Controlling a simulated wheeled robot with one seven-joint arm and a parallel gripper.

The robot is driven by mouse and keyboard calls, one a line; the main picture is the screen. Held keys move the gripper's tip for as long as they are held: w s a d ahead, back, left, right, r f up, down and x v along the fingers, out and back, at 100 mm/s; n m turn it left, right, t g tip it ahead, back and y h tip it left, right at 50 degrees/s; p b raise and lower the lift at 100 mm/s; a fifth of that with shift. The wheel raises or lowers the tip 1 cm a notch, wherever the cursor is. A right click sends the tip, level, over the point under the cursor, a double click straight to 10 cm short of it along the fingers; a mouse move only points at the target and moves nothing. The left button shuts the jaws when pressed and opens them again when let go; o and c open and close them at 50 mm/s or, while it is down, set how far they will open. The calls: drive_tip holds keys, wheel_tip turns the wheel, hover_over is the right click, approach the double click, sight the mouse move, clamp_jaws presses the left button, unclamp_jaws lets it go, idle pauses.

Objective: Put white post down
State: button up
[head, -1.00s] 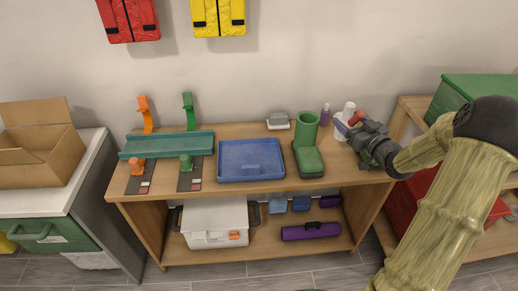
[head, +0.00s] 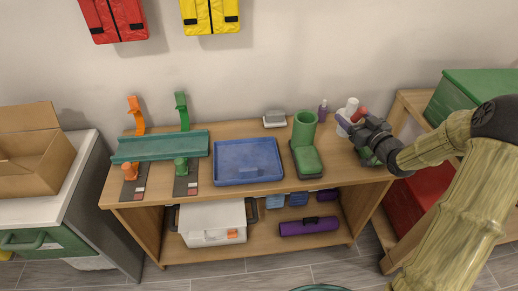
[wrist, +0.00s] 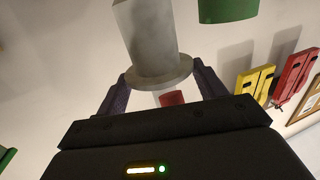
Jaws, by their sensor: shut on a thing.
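The white post (head: 352,103) stands up at my gripper (head: 346,127), over the right end of the wooden bench, in the head view. In the wrist view the post (wrist: 148,35) is a pale cylinder with a wide round flange. My gripper (wrist: 162,88) has its two dark purple fingers on either side of the flange and is shut on the post. The post's far end runs out of the wrist picture. In the head view my gripper partly hides its lower part, and I cannot tell whether it touches the bench top.
The wooden bench (head: 262,188) holds a blue tray (head: 240,172), a green cylinder on a green base (head: 304,132), a purple bottle (head: 323,111) and a teal trough (head: 160,147). A red thing (head: 362,113) is beside the post. A shelf with a green box stands right.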

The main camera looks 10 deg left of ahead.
drive_tip(key=shift+a+f, duration=0.1)
drive_tip(key=shift+a, duration=0.15)
drive_tip(key=f, duration=0.3)
drive_tip(key=f+b, duration=0.1)
drive_tip(key=f, duration=0.2)
drive_tip(key=shift+s+d, duration=0.1)
drive_tip(key=shift+d, duration=0.1)
drive_tip(key=shift+f+b, duration=0.3)
drive_tip(key=shift+f, duration=1.55)
drive_tip(key=shift+f, duration=0.15)
drive_tip(key=o, duration=1.1)
drive_tip(key=shift+o, duration=0.2)
